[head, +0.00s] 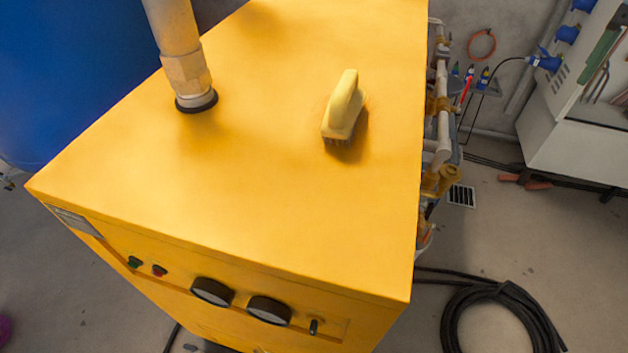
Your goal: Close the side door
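A large yellow cabinet (260,180) fills the middle of the head view, seen from above. Its front panel (215,300) carries two dark round gauges, a small black switch and green and red buttons. I cannot make out a side door on it; its left and right side faces are mostly hidden from this angle. Neither of my grippers shows in this view.
A yellow-handled brush (344,106) and a thick pipe (182,60) stand on the cabinet top. A blue tank (70,70) is at the left. Pipes (443,110) run along the right side. A coiled black hose (500,290) lies on the floor, near a white cabinet (570,140).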

